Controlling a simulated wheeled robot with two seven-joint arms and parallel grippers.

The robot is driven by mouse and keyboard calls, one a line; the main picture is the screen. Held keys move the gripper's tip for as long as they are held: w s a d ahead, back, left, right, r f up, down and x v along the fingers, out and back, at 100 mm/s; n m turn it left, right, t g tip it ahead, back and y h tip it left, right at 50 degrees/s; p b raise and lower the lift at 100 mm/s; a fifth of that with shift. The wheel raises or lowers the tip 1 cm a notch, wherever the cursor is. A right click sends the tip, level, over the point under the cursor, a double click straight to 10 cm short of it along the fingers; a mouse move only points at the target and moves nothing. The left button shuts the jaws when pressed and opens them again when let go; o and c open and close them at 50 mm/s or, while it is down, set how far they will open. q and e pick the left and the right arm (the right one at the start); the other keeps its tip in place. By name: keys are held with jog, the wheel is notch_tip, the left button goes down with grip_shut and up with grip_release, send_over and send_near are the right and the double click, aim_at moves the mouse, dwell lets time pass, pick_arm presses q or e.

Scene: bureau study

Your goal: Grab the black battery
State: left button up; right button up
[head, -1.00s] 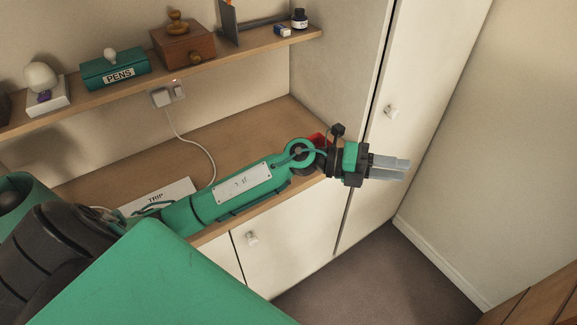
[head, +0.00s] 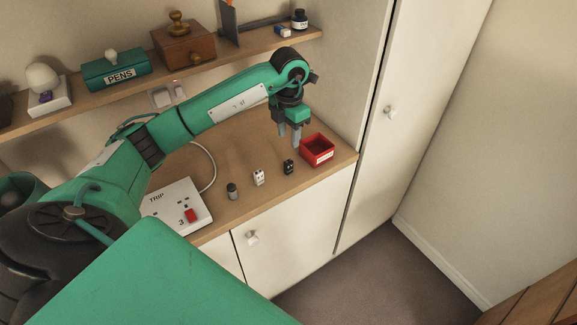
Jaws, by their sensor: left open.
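The black battery (head: 289,167), a small dark block, stands on the wooden desk top near its front edge. My left gripper (head: 290,136) points down above and slightly behind it, with its fingers apart and nothing between them. A gap shows between the fingertips and the battery. My right gripper is not in view.
A white block (head: 258,177) and a dark grey cylinder (head: 232,190) stand in a row left of the battery. A red open box (head: 317,151) is close on its right. A white panel marked TRIP (head: 178,205) lies further left. A shelf (head: 215,65) runs above.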

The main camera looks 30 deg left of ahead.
aim_at(288, 162)
pick_arm(q)
notch_tip(288, 162, down, 7)
jog(key=shift+r+p, duration=0.1)
jog(key=shift+p, duration=0.75)
notch_tip(288, 162, down, 5)
jog(key=p, duration=0.3)
jog(key=shift+f, duration=0.35)
grip_shut()
